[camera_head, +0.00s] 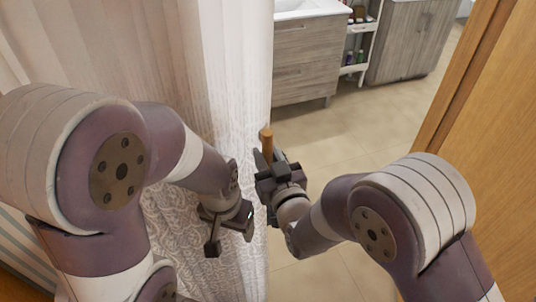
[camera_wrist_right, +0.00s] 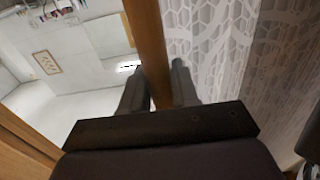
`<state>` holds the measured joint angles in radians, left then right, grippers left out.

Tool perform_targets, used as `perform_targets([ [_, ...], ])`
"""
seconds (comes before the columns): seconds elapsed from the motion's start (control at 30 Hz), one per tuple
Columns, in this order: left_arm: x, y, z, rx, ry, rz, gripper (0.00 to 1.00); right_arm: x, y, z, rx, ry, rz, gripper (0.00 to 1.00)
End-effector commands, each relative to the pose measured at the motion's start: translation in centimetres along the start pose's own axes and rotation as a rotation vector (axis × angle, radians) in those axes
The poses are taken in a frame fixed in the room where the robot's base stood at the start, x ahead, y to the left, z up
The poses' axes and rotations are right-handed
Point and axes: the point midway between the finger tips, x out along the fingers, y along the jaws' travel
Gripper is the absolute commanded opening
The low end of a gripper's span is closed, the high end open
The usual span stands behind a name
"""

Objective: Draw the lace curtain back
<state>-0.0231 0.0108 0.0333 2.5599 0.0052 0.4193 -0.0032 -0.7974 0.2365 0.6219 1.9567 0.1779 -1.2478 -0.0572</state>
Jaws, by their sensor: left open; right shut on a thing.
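The white lace curtain (camera_head: 235,90) hangs from the top of the head view down past my left gripper, left of the opening. Its lace pattern fills the right of the right wrist view (camera_wrist_right: 215,60). My right gripper (camera_head: 267,165) is shut on a brown wooden rod (camera_head: 266,139) at the curtain's right edge. The rod also runs between the two fingers in the right wrist view (camera_wrist_right: 147,40). How the rod is joined to the curtain is hidden. My left gripper (camera_head: 230,235) is open and low in front of the curtain; whether it touches the cloth I cannot tell.
A wooden door or frame (camera_head: 490,130) stands on the right. Beyond the opening are a grey wood cabinet with a white basin (camera_head: 308,60), a white cart (camera_head: 357,50) with several bottles and another cabinet (camera_head: 410,40). The tiled floor (camera_head: 350,130) between is clear.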

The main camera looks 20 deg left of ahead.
Motion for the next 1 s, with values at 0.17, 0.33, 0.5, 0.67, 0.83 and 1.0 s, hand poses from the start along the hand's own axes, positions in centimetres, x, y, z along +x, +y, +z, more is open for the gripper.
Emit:
perform_targets([
  [0.17, 0.0, 0.0, 0.0, 0.000, 0.000, 0.000, 0.69, 0.0, 0.0, -0.1, 0.001, 0.003, 0.000, 0.48],
  [0.33, 0.0, 0.0, 0.0, 0.000, 0.000, 0.000, 0.69, 0.0, 0.0, -0.1, 0.001, 0.002, 0.000, 0.48],
  [0.5, 0.2, 0.0, 0.0, 0.000, 0.000, 0.000, 0.69, -0.4, 0.0, 0.1, 0.000, 0.001, 0.000, 0.48],
  [0.67, 1.4, 0.0, 0.2, 0.000, 0.000, 0.000, 0.69, -3.0, 0.0, 0.3, 0.001, 0.003, -0.001, 0.48],
  [0.83, 2.8, 0.0, 0.3, 0.000, 0.000, 0.000, 0.69, -7.6, 0.0, 0.3, 0.001, 0.004, -0.002, 0.48],
  [1.0, 3.5, 0.0, 0.4, 0.000, 0.000, 0.000, 0.69, -11.3, -0.1, 0.1, 0.001, 0.005, -0.002, 0.48],
])
